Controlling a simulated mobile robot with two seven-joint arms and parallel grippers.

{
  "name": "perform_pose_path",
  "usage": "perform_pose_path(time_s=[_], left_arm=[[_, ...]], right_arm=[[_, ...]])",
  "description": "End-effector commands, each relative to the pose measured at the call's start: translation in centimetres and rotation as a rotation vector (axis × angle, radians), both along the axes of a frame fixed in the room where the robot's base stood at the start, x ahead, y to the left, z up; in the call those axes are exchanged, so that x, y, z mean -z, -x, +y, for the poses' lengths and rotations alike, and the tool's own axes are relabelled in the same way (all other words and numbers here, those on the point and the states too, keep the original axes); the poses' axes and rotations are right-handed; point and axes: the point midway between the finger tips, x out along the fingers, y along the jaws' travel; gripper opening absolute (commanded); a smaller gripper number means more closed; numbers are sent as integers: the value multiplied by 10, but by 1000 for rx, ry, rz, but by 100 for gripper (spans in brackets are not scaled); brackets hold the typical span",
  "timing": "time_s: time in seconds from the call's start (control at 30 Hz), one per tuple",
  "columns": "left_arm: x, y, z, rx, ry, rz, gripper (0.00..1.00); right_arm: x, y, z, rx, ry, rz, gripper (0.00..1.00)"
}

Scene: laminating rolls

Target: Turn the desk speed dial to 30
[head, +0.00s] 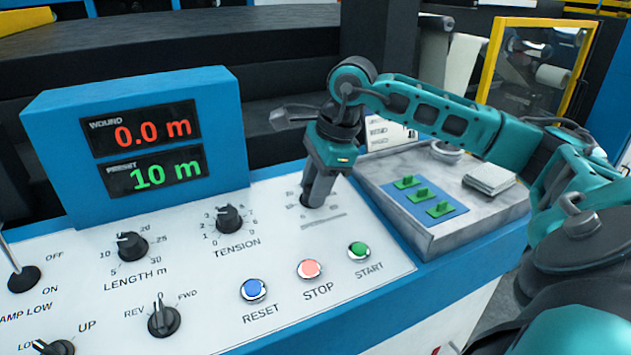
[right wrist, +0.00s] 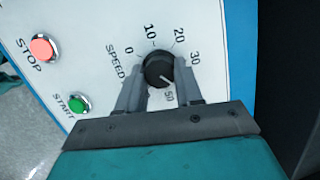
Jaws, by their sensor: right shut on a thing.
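The speed dial (right wrist: 158,68) is a black knob on the white panel, labelled SPEED, with 0, 10, 20, 30 and 50 readable around it. Its pale pointer line aims down and right in the right wrist view, away from the 30, between the 50 and the right-hand finger. That finger covers part of the scale. My right gripper (head: 318,196) points down at the panel and is shut on the dial, one finger on either side, as the right wrist view (right wrist: 160,90) shows. In the head view the fingers hide most of the dial. My left gripper is not in view.
Near the dial are the green START button (head: 359,251), red STOP button (head: 310,269) and blue RESET button (head: 253,289). The TENSION dial (head: 229,218) and LENGTH dial (head: 132,247) lie left. A display housing (head: 228,130) shows 0.0 m and 10 m. A grey slab (head: 400,165) stands right.

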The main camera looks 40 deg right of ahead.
Motion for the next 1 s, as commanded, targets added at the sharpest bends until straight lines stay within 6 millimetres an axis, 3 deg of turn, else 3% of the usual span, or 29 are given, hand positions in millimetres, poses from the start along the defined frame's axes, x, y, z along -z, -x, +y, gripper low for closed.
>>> perform_pose_path(time_s=[0.6,1.0], left_arm=[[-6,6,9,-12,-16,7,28],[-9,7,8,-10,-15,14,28]], right_arm=[[-1,-2,0,-565,94,30,5],[0,-3,1,-808,136,43,5]])
